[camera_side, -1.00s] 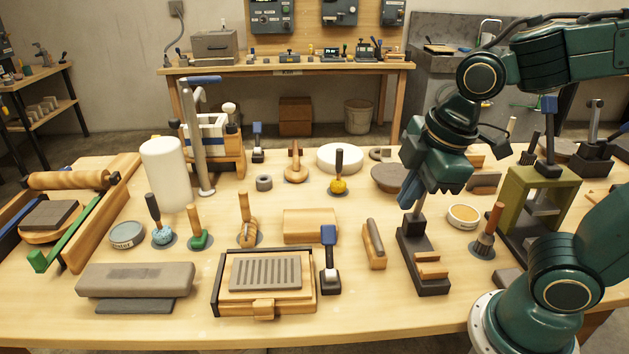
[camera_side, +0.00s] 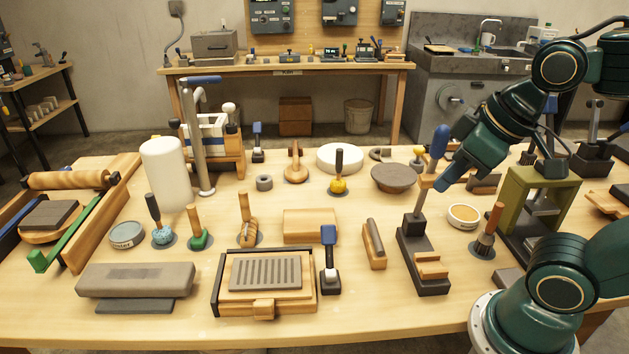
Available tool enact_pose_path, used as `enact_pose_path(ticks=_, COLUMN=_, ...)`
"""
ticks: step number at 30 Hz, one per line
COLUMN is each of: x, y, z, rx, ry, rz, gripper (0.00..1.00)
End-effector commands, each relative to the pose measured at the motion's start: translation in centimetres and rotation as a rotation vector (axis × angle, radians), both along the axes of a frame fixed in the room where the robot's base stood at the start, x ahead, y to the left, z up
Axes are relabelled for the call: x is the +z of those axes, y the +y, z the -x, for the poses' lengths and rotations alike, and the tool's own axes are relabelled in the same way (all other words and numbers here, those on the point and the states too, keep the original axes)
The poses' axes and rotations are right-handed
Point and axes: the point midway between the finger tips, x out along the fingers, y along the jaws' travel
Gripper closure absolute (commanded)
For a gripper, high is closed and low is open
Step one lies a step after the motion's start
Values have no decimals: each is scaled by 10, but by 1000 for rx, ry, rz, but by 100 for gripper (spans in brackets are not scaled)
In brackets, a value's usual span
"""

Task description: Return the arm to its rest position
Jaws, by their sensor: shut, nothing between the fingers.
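My dark green gripper (camera_side: 446,182) hangs in the air over the right part of the workbench (camera_side: 180,325). It points down and to the left, and its fingers are shut and empty. A lever with a blue handle (camera_side: 438,142) stands tilted on a black base with wooden blocks (camera_side: 423,262). The fingertips are just to the right of the lever's handle in the picture; I cannot tell whether they touch it.
A green frame press (camera_side: 515,195) stands to the right of the gripper. A white cylinder (camera_side: 165,172) stands at left. Bare bench shows along the front.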

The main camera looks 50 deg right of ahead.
Motion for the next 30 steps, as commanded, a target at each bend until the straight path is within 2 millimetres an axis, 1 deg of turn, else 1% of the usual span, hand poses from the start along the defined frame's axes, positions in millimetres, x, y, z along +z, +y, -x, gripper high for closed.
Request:
enact_pose_path(ticks=3, x=2, y=-2, z=4, rx=-59, ry=-15, rz=-26, gripper=100)
enact_pose_path(ticks=9, x=3, y=-4, z=7, rx=-108, ry=-25, rz=-48, gripper=100)
enact_pose_path(ticks=30, x=2, y=-4, z=9, rx=-110, ry=-27, rz=-49, gripper=100)
